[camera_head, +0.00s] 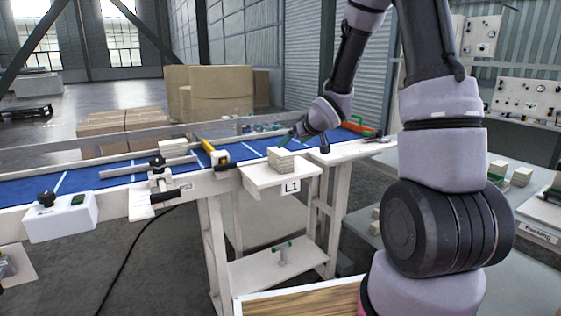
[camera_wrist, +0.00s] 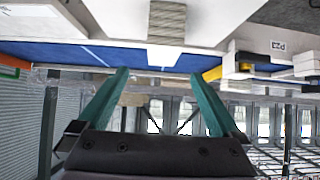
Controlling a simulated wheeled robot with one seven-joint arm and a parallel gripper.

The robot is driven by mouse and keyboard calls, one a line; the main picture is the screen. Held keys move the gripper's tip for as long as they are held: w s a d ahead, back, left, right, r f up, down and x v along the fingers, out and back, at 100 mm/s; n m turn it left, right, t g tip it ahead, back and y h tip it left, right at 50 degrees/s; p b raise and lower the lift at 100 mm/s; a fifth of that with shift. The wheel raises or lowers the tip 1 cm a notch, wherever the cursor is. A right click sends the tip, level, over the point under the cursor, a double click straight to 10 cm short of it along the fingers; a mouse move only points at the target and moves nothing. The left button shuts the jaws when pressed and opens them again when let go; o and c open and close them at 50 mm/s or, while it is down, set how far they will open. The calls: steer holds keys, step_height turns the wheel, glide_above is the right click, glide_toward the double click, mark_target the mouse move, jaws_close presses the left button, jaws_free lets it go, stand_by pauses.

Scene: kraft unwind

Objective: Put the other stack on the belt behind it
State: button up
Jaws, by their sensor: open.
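A pale stack of thin flat pieces (camera_head: 280,158) sits on the white shelf marked L1 (camera_head: 262,180), in front of the blue belt (camera_head: 100,180). In the wrist view, which looks upside down, the stack (camera_wrist: 167,22) shows at the top middle with the belt (camera_wrist: 60,52) beyond it. My gripper (camera_head: 292,138) is just behind and above the stack in the head view. Its green fingers (camera_wrist: 160,75) are spread wide with nothing between them. The fingers are apart from the stack. Another small pale stack (camera_head: 172,144) stands farther left by the belt's far side.
A yellow-ended bar (camera_head: 213,153) crosses the belt left of the shelf. An orange-green item (camera_head: 357,128) lies at the belt's right end. The belt behind the stack looks clear.

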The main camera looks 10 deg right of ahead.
mark_target(281, 151)
steer(key=x, duration=1)
steer(key=shift+a, duration=0.3)
